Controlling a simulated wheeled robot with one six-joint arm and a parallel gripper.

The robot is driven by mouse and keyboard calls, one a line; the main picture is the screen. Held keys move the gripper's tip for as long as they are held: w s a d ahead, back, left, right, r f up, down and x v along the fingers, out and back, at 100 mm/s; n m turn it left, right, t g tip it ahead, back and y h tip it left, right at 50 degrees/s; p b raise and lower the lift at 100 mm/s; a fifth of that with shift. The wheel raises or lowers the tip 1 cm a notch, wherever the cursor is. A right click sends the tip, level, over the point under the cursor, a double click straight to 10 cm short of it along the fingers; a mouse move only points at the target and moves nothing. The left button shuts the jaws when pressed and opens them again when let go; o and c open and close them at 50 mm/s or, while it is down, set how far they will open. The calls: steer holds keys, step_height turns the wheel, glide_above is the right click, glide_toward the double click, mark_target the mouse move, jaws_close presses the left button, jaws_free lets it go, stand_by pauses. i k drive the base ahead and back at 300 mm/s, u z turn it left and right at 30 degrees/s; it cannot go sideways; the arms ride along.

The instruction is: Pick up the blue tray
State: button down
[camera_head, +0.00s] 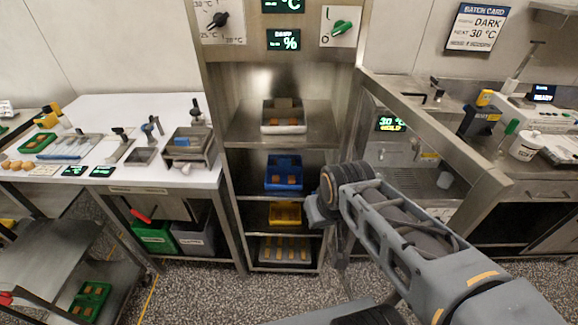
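The blue tray (271,170) sits on a shelf of the tall metal rack in the middle of the view. It holds small brown pieces. My arm reaches in from the lower right. My gripper (315,212) is at the arm's far end, to the right of the blue tray and slightly lower in the picture. It looks apart from the tray. Its fingers are small and partly hidden by the wrist, so I cannot see whether they are open or shut.
A grey tray (268,128) stands on the shelf above. A yellow tray (274,219) and a metal tray (263,250) are on the shelves below. The rack's right post (345,110) is near my wrist. A white counter (60,187) stands left, a metal counter (455,150) right.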

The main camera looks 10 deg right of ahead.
mark_target(284, 172)
steer(key=i, duration=0.3)
steer(key=k, duration=0.5)
steer(key=u, duration=1.7)
steer(key=i, duration=2)
steer(key=z, duration=2.95)
